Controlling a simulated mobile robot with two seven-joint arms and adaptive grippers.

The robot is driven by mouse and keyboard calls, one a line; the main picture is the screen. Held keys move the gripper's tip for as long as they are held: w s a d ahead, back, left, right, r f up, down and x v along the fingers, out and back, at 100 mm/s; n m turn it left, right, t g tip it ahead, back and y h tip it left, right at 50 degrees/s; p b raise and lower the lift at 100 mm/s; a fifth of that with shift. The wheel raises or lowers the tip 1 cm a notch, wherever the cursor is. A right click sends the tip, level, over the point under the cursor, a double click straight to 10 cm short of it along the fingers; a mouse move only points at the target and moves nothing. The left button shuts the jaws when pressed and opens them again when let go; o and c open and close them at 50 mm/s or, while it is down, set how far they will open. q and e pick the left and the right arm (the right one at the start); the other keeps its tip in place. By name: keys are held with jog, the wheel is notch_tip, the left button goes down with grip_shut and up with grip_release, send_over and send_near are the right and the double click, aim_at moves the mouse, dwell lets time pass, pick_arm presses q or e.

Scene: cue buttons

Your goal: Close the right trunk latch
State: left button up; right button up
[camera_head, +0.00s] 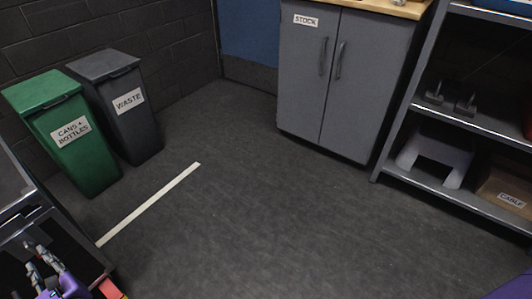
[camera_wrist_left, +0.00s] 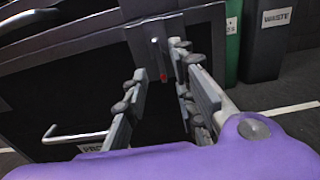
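The black trunk with grey metal edging shows at the lower left of the head view (camera_head: 62,225) and fills much of the left wrist view (camera_wrist_left: 75,95). A small grey latch (camera_wrist_left: 156,52) with a red spot at its lower end sits on the trunk's front near the right corner. My left gripper (camera_head: 45,272) is in front of the trunk. In the wrist view its two grey fingers (camera_wrist_left: 158,85) are apart, one on each side of the latch, with nothing held. I cannot tell whether they touch it. My right gripper is out of view; only purple arm shows at lower right.
A green bin (camera_head: 66,135) and a grey waste bin (camera_head: 120,105) stand by the wall beyond the trunk. A grey cabinet (camera_head: 345,85) and a shelf unit (camera_head: 450,185) stand at the right. The middle floor (camera_head: 250,220) is clear. A bar handle (camera_wrist_left: 75,137) juts from the trunk front.

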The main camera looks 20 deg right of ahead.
aim_at(36, 254)
pick_arm(q)
jog(key=b+x, duration=0.1)
jog(key=x, duration=0.5)
jog(key=shift+d, duration=0.1)
grip_shut()
